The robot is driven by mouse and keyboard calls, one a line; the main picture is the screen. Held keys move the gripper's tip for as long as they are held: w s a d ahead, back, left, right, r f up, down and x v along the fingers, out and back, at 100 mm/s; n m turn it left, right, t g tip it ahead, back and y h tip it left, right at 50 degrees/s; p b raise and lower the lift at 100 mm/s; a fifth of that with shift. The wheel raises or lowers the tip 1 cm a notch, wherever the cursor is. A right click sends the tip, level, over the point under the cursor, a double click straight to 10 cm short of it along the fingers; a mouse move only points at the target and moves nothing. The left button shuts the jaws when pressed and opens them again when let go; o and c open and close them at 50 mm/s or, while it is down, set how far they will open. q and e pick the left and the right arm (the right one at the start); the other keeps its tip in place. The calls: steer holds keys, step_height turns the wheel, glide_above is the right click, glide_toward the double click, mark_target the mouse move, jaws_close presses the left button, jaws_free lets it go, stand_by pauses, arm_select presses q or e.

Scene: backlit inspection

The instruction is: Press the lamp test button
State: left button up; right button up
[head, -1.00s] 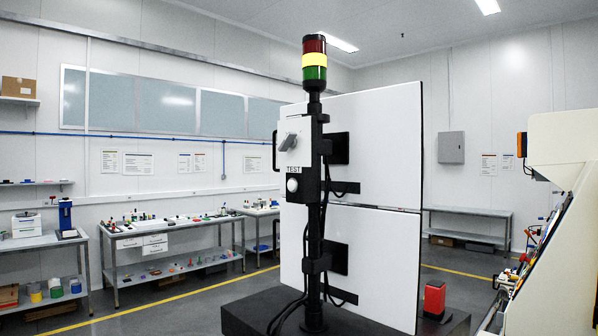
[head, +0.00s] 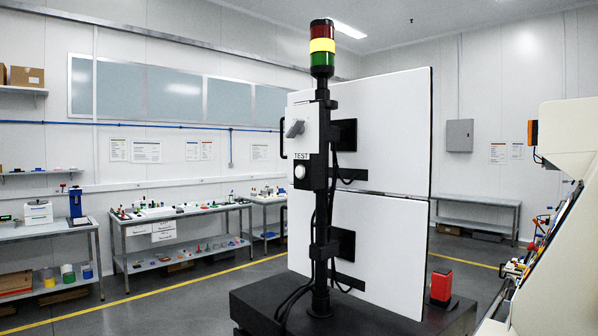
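The lamp test button (head: 300,171) is a round white button on a black box, under a label reading TEST (head: 302,156). The box is on a black post near the middle of the head view. A white switch box with a grey rotary handle (head: 295,128) sits just above it. On top of the post is a stack light (head: 321,48) with red, yellow and green sections; the yellow one looks bright. Nothing covers the button. Neither of my grippers shows in the head view.
Two large white panels (head: 385,130) are mounted behind the post on a black base (head: 360,312). A red device (head: 441,286) stands on the base's right. A beige machine (head: 560,220) is at far right. Benches (head: 190,213) line the left wall. Grey floor lies open at front left.

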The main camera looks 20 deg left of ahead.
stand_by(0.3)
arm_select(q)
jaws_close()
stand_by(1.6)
